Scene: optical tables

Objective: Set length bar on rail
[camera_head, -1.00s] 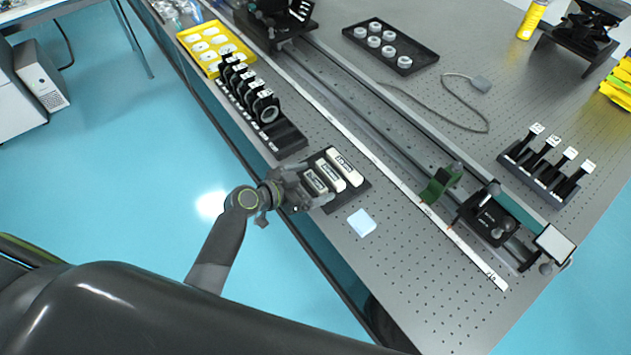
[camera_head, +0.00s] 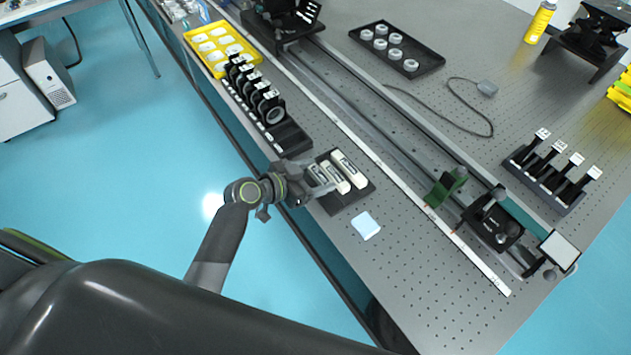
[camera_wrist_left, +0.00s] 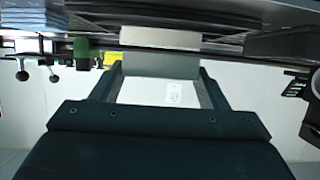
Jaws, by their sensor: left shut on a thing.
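My left gripper (camera_head: 318,185) is at the left side of a dark bar tray (camera_head: 345,203), shut on a white length bar (camera_head: 315,173). The held bar also shows between the fingers in the left wrist view (camera_wrist_left: 165,93), with a small label on its face. I cannot tell whether it is clear of the tray. My right gripper is not in view.
A green holder (camera_head: 444,187) and a black carriage (camera_head: 494,220) stand at the rail's lower right. A rack of black holders (camera_head: 262,108) stands behind the bar tray. A pale blue pad (camera_head: 365,225) lies in front. Bare table lies between tray and scale strip.

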